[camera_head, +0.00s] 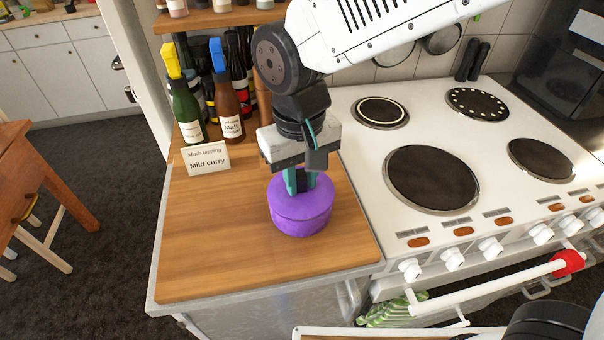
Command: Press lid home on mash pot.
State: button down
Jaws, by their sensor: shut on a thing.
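The mash pot (303,216) is a round purple pot standing upright on the wooden worktop, left of the cooker. A purple lid (322,188) covers its top, and a thin line below the rim marks where lid and pot meet. I cannot tell whether the lid is fully seated. My gripper (300,186) points straight down over the middle of the pot. Its teal fingers are closed at the lid's centre, shut on the lid. The grip point itself is partly hidden by the fingers and wrist.
A card (206,158) reading "Mash topping, Mild curry" stands behind left. Behind it are a green bottle (186,112) with a yellow top and a brown bottle (228,108) with a blue top. The cooker (345,130) with dark plates adjoins right. The worktop's front left (205,255) is clear.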

jog(key=c, duration=0.7)
grip_release()
jog(key=shift+o, duration=0.2)
jog(key=shift+r, duration=3.5)
jog(key=shift+c, duration=0.3)
grip_shut()
